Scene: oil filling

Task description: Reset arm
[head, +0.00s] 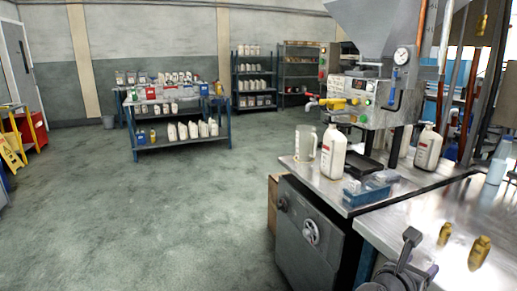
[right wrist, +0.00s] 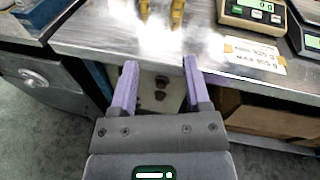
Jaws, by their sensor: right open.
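My right gripper (head: 421,256) is at the lower right of the head view, in front of the near metal table. In the right wrist view its two purple-lined fingers (right wrist: 160,78) are apart with nothing between them, pointing at the table's front edge. My left gripper is not in view. Two brass-coloured pieces (head: 479,252) (head: 444,234) stand on the near table, beyond the gripper and apart from it. A white bottle with a red label (head: 334,153) stands upright by the filling machine (head: 360,98), beside a clear jug (head: 304,143).
The near metal table (head: 400,222) has its edge close to my right gripper. A scale (right wrist: 253,12) and a label card (right wrist: 253,53) lie on the table. The floor (head: 150,220) at left is clear.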

